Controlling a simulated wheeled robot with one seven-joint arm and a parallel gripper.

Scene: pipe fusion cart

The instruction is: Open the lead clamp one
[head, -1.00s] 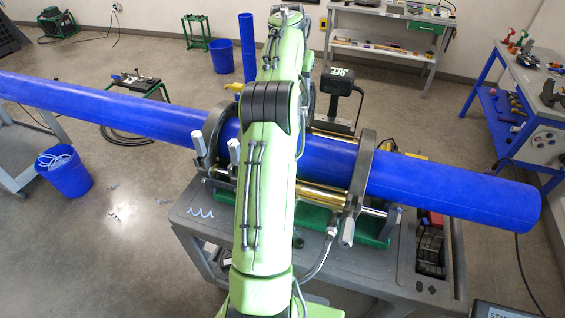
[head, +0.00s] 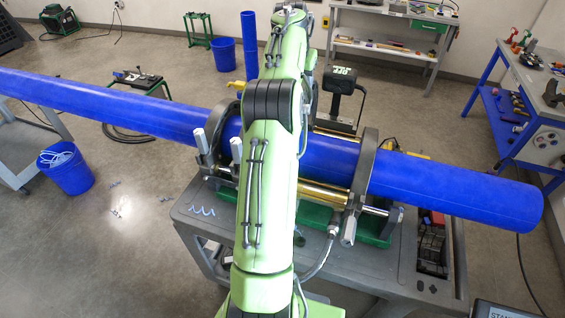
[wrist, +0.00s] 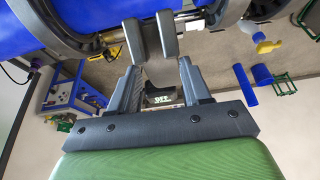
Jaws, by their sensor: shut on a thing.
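A long blue pipe (head: 440,190) lies across the fusion machine, held in dark ring clamps. The left ring clamp (head: 213,155) has upright grey handles (head: 199,142) beside it. The right ring clamp (head: 364,165) has a grey handle (head: 348,231) hanging low at the front. I cannot tell which is lead clamp one. My gripper (wrist: 151,38) is hidden behind my arm in the head view.
The machine rests on a grey cart (head: 190,212). A black display box (head: 342,80) stands on a post behind the pipe. A blue bucket (head: 66,170) is on the floor at left. A blue-legged workbench (head: 500,110) is at right. Floor at left is mostly clear.

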